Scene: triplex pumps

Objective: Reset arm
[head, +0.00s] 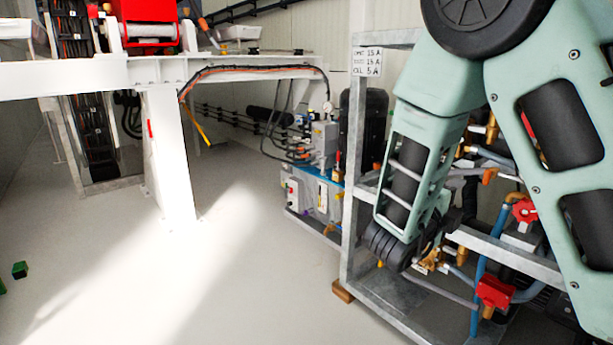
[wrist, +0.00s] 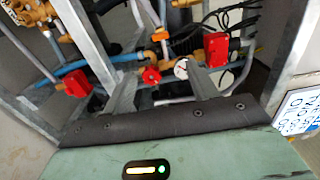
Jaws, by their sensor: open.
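My gripper (wrist: 163,88) shows in the wrist view, its two grey fingers apart with nothing held between them. It faces the pipework inside a grey metal frame. In the head view my green arm is folded in front of the frame at the right, and the gripper itself is not clearly visible there.
The galvanized frame (head: 353,170) holds pipes and red valve handles (head: 494,291). A white beam structure (head: 167,150) stands left. Open floor (head: 250,280) lies between.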

